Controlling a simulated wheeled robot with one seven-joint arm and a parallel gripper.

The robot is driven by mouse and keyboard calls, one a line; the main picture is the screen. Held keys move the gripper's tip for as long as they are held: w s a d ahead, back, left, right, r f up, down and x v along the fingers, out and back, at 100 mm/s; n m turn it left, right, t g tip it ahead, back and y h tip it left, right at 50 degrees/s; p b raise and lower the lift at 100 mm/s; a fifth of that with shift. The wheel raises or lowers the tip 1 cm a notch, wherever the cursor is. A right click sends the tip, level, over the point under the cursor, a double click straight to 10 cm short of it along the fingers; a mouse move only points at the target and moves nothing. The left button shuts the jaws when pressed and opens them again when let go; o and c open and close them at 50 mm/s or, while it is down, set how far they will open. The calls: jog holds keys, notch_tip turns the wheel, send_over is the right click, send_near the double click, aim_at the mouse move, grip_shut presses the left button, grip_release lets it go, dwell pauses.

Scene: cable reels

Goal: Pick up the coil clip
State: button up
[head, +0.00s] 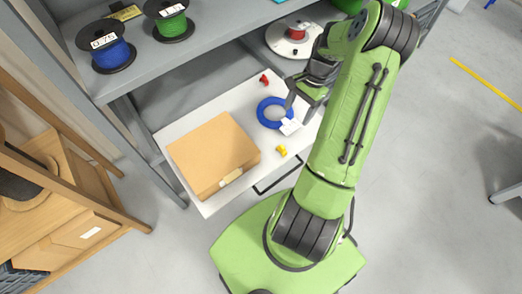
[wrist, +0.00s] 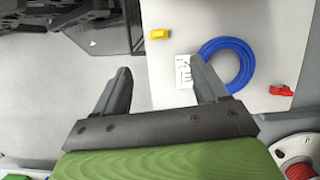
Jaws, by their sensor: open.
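A blue cable coil (head: 270,111) lies on a white pull-out shelf. A white piece, apparently the coil clip (head: 290,126), sits at the coil's near right side, partly beyond the gripper in the head view. In the wrist view, the white clip (wrist: 183,71) shows dark marks and lies at the left edge of the blue coil (wrist: 238,62). My gripper (wrist: 160,66) is open and empty. In that view its right finger appears close beside the clip, and its left finger is well to the left. In the head view my gripper (head: 306,98) hangs by the coil's right side; its height is unclear.
The white shelf (head: 215,206) also holds a cardboard box (head: 213,155), a yellow piece (head: 281,150) and a red piece (head: 264,80). An upper grey shelf (head: 185,52) with blue and green reels overhangs the back.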

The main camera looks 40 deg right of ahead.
jog(key=m+b, duration=0.1)
jog(key=b, duration=0.2)
send_near(282, 147)
jog(key=shift+y, duration=0.4)
jog(key=x, duration=0.4)
jog(key=shift+w+d+f, duration=0.25)
jog(key=shift+f, duration=0.3)
jog(key=b+x, duration=0.1)
jog(key=x, duration=0.2)
jog(key=b+x, duration=0.1)
jog(key=x, duration=0.1)
jog(key=shift+s+f, duration=0.2)
jog(key=shift+f, duration=0.2)
jog(key=shift+r, duration=0.1)
jog(key=c, duration=1.1)
